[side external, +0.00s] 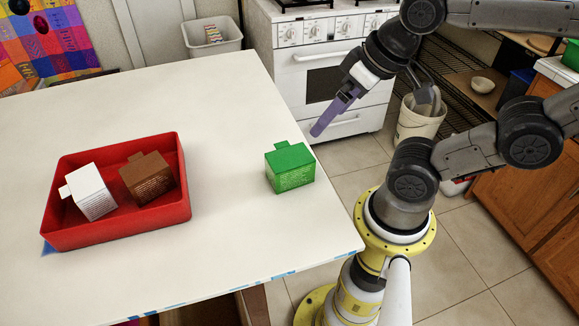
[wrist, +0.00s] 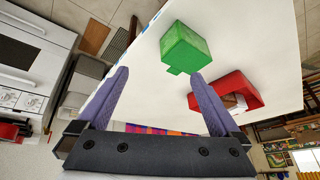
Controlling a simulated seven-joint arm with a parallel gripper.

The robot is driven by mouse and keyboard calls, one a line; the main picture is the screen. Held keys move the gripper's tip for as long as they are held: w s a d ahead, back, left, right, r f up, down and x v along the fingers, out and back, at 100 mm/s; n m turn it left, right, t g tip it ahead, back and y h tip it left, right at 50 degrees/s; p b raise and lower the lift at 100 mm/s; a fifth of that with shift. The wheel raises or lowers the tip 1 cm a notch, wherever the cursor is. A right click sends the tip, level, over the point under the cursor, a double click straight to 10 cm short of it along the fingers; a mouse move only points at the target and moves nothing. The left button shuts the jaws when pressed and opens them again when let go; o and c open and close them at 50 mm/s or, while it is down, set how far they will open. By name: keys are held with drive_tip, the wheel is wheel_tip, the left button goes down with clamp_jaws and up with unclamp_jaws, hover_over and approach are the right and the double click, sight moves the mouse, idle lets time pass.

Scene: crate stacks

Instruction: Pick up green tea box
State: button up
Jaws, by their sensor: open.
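The green tea box (side external: 290,168) stands on the white table near its right edge, with a small tab at its top. It also shows in the wrist view (wrist: 185,46), ahead of my fingers and apart from them. My gripper (side external: 316,131) is above and to the right of the box in the side view, tilted downward. In the wrist view my gripper (wrist: 160,85) has its two purple fingers spread wide with nothing between them.
A red tray (side external: 120,231) on the table's left holds a white box (side external: 90,193) and a brown box (side external: 148,178). The white table (side external: 230,105) is clear between tray and green box. A stove (side external: 318,75) stands behind.

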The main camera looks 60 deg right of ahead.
sight(303, 152)
drive_tip(key=w+a+f+m+g+y, duration=0.1)
drive_tip(key=f+m, duration=0.2)
drive_tip(key=m, duration=0.5)
drive_tip(key=w+a+f+m+y, duration=0.1)
drive_tip(key=f+m, duration=0.3)
drive_tip(key=m, duration=0.4)
drive_tip(key=w+a+f+m+g+y, duration=0.1)
drive_tip(key=w+f+m, duration=0.2)
drive_tip(key=m, duration=0.4)
drive_tip(key=shift+a+f+m+g, duration=0.3)
drive_tip(key=shift+a+f+m, duration=0.1)
drive_tip(key=shift+f, duration=0.1)
drive_tip(key=shift+y, duration=0.3)
drive_tip(key=c, duration=1.4)
